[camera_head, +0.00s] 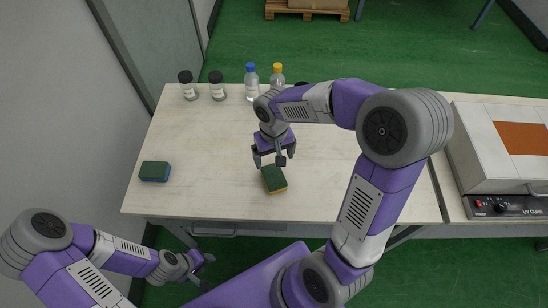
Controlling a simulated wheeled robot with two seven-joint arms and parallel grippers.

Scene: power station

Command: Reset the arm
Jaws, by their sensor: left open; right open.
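My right arm reaches over the table (330,180), and its gripper (275,163) points down, open, just above a green sponge with a yellow underside (274,180). I cannot tell whether the fingers touch this sponge. A second sponge, green with a blue underside (155,171), lies on the table's left part, away from both grippers. My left gripper (203,267) is open and empty, low in front of the table's front edge at the left.
Two dark-capped jars (188,86) (216,86), a blue-capped bottle (251,82) and a yellow-capped bottle (277,76) stand along the back edge. A UV curing machine (505,150) is at the right. The table between the sponges is clear. A wall (75,110) borders the left.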

